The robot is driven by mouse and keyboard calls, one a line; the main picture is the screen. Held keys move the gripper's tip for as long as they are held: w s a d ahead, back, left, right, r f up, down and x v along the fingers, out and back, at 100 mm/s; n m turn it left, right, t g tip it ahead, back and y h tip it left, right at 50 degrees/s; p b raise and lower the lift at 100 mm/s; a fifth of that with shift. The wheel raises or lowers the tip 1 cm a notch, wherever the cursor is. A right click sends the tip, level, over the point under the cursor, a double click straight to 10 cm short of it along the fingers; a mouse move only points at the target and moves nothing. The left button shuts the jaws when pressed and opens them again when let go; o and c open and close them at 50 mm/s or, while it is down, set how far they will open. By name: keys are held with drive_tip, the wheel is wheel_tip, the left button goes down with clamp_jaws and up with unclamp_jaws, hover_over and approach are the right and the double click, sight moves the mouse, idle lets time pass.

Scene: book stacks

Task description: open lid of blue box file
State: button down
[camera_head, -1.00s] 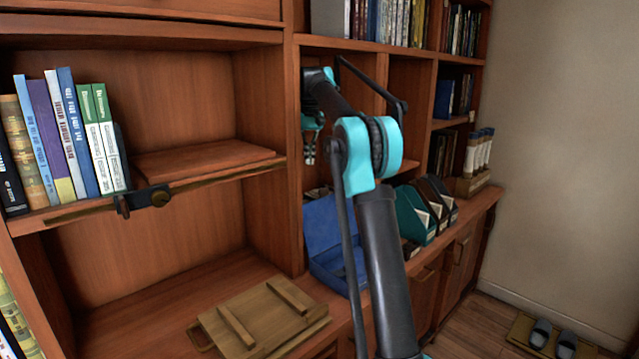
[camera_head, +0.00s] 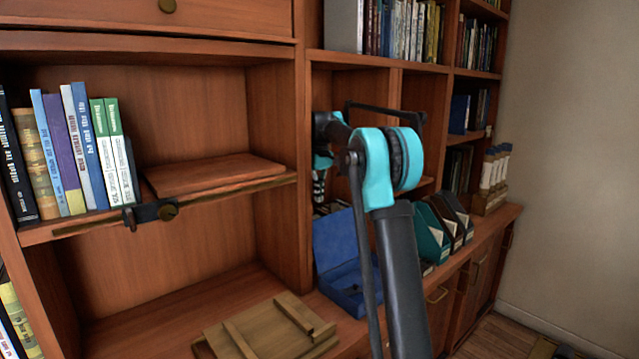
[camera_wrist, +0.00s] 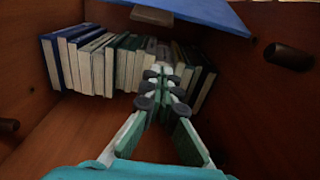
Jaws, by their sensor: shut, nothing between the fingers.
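The blue box file (camera_head: 352,290) stands on the lower ledge in the middle of the head view, partly hidden behind my arm. Its lid (camera_head: 336,236) is raised, standing steeply up at the back of the box. My gripper (camera_head: 318,200) is above the lid's upper edge in the head view; I cannot tell whether it touches. In the wrist view my gripper (camera_wrist: 162,82) has its fingers together with nothing between them. A blue panel (camera_wrist: 215,14), apparently part of the box file, crosses the top of that view, apart from the fingertips.
Teal and dark magazine files (camera_head: 432,238) stand right of the box. A wooden board with battens (camera_head: 265,335) lies to the left. A shelf divider (camera_head: 293,180) rises left of my gripper. A row of books (camera_wrist: 110,62) shows beyond the fingers in the wrist view.

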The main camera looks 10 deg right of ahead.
drive_tip(key=shift+s+d+f, duration=0.15)
drive_tip(key=shift+s+d, duration=0.4)
drive_tip(key=shift+s, duration=0.25)
drive_tip(key=shift+s+d+f, duration=0.1)
drive_tip(key=shift+s+d, duration=0.4)
drive_tip(key=shift+s, duration=0.25)
drive_tip(key=s+d, duration=0.1)
drive_tip(key=s+d+r+t+y, duration=0.1)
drive_tip(key=s, duration=0.1)
drive_tip(key=s+d+t, duration=0.1)
drive_tip(key=shift+s+r, duration=0.2)
drive_tip(key=shift+s, duration=0.1)
